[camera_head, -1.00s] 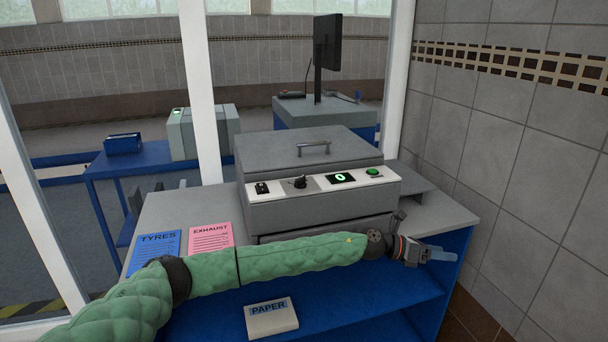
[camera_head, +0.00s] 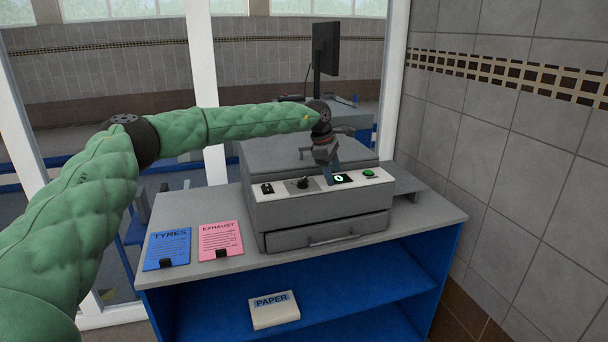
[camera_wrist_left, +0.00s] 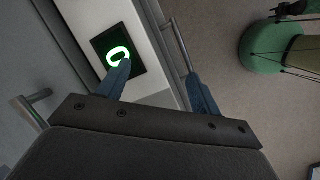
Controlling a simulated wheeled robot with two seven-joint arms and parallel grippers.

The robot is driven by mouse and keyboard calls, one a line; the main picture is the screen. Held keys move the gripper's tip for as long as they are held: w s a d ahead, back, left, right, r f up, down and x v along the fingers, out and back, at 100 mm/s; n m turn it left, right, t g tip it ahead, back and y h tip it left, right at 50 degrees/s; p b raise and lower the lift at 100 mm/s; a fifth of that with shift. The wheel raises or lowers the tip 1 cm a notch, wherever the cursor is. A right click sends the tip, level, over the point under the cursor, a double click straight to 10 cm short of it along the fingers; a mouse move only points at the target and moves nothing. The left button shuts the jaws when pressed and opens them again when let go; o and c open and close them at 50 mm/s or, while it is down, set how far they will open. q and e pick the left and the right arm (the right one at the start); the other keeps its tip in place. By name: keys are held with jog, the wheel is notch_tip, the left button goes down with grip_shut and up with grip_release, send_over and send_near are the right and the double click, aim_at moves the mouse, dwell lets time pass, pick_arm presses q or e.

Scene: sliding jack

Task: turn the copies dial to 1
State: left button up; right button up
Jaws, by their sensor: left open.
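The copier (camera_head: 318,212) stands on a grey counter. On its white sloping panel is a black dial (camera_head: 303,183), just left of a small display (camera_head: 343,178) that reads a green 0. The display also shows close up in the left wrist view (camera_wrist_left: 128,66), where the dial is not visible. My left gripper (camera_head: 333,173) points down over the panel, between the dial and the display. It is open and empty, its blue fingers (camera_wrist_left: 160,82) apart. One finger overlaps the display; I cannot tell if it touches. My right gripper is not in view.
A black switch (camera_head: 267,188) and a green button (camera_head: 369,173) flank the panel. A drawer handle (camera_head: 333,239) sits below. Blue (camera_head: 167,249) and pink (camera_head: 220,240) clipboards lie left of the copier. A paper pack (camera_head: 274,310) is on the shelf. A tiled wall stands right.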

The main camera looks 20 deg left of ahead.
aim_at(303, 179)
pick_arm(q)
jog(key=a+r+y, duration=0.1)
jog(key=a, duration=0.2)
jog(key=a+r+m+g+y, duration=0.1)
jog(key=a+r, duration=0.1)
jog(key=a, duration=0.1)
jog(key=s+a+r+y, duration=0.1)
jog(key=a+r, duration=0.1)
jog(key=a, duration=0.1)
jog(key=shift+s+a+r, duration=0.1)
jog(key=shift+a, duration=0.05)
jog(key=shift+s+a+p, duration=0.15)
jog(key=shift+p, duration=0.2)
notch_tip(303, 179, down, 6)
jog(key=p, duration=0.3)
jog(key=shift+f, duration=0.25)
jog(key=shift+w+f+p, duration=0.2)
jog(key=shift+f+p, duration=0.25)
jog(key=shift+f, duration=0.2)
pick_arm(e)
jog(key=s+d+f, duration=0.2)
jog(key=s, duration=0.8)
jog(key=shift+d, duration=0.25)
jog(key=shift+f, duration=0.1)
pick_arm(q)
jog(key=c, duration=1)
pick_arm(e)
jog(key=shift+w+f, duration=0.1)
